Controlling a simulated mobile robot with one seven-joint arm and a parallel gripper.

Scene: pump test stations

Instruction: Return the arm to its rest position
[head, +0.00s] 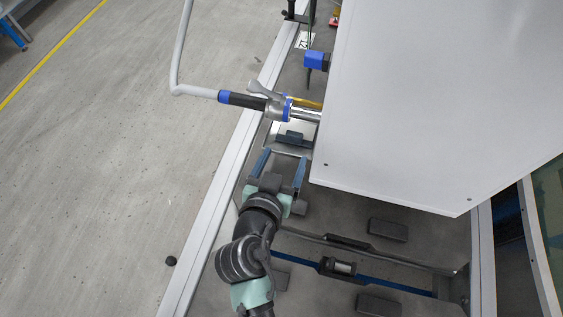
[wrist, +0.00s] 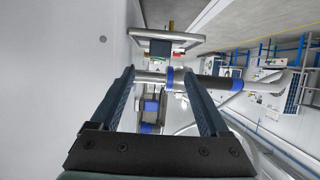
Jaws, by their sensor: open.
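My gripper (head: 284,157) is open and empty, low in the middle of the head view, at the end of my arm. Its two blue-grey fingers point up the picture, toward a hose coupling (head: 274,108) with a lever and blue rings. In the wrist view my gripper (wrist: 158,76) shows its two fingers spread apart. The coupling's pipe crosses beyond the fingertips there, with a blue ring (wrist: 170,77) between them. A gap shows between the fingertips and the coupling in the head view. Nothing is held.
A large white cabinet (head: 430,90) stands close to the right of my gripper. A grey hose (head: 180,50) runs from the coupling to the left. A pale rail (head: 222,190) edges the station. Dark blocks (head: 388,229) lie on the station base. Open floor (head: 110,170) lies left.

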